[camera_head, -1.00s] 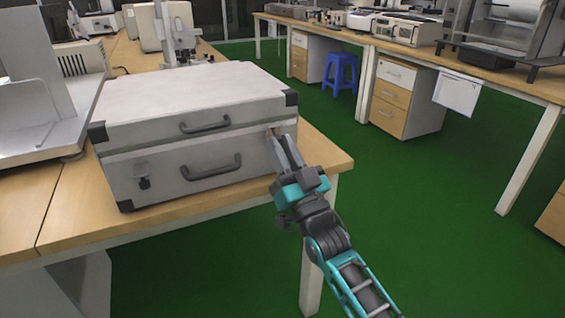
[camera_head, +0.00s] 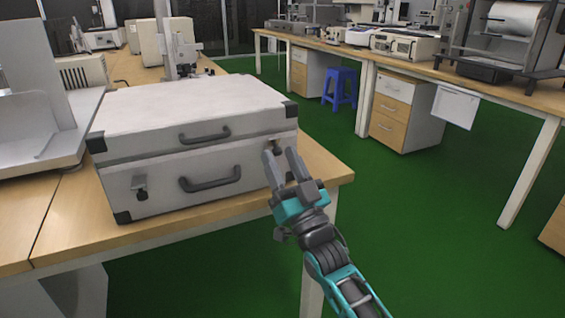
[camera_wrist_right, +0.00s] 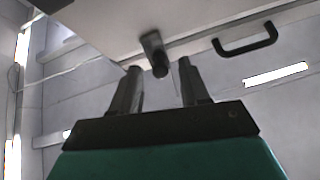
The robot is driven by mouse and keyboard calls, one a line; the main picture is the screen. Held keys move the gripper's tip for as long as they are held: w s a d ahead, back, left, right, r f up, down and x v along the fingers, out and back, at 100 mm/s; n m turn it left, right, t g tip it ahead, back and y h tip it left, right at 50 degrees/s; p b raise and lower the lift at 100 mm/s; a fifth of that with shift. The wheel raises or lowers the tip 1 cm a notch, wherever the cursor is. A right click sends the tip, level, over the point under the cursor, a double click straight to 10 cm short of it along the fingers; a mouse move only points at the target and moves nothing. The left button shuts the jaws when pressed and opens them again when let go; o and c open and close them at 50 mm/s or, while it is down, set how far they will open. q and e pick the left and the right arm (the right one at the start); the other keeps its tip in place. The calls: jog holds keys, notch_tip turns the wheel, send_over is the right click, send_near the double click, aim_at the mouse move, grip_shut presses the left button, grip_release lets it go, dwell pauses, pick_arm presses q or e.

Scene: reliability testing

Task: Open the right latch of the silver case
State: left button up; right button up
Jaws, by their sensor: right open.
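The silver case (camera_head: 190,110) lies closed on the near wooden table, its front towards me. Its right latch (camera_head: 277,145) is a small dark fitting near the right end of the front. In the right wrist view the latch (camera_wrist_right: 153,52) appears to stick out from the case, just beyond and between the fingertips. My right gripper (camera_head: 280,157) is open and empty, in front of and slightly below the latch, apparently without touching it. The left latch (camera_head: 140,187) sits near the left end of the front. My left gripper is not in view.
A front handle (camera_head: 210,179) lies between the latches, with another on the lid (camera_head: 204,134). The near table's edge (camera_head: 235,203) runs below the case. A light-grey device (camera_head: 45,125) stands left of the case.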

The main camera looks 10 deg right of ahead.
pick_arm(q)
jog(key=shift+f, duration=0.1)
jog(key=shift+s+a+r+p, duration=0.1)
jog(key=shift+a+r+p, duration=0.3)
jog(key=shift+p, duration=0.45)
pick_arm(e)
jog(key=v, duration=1.3)
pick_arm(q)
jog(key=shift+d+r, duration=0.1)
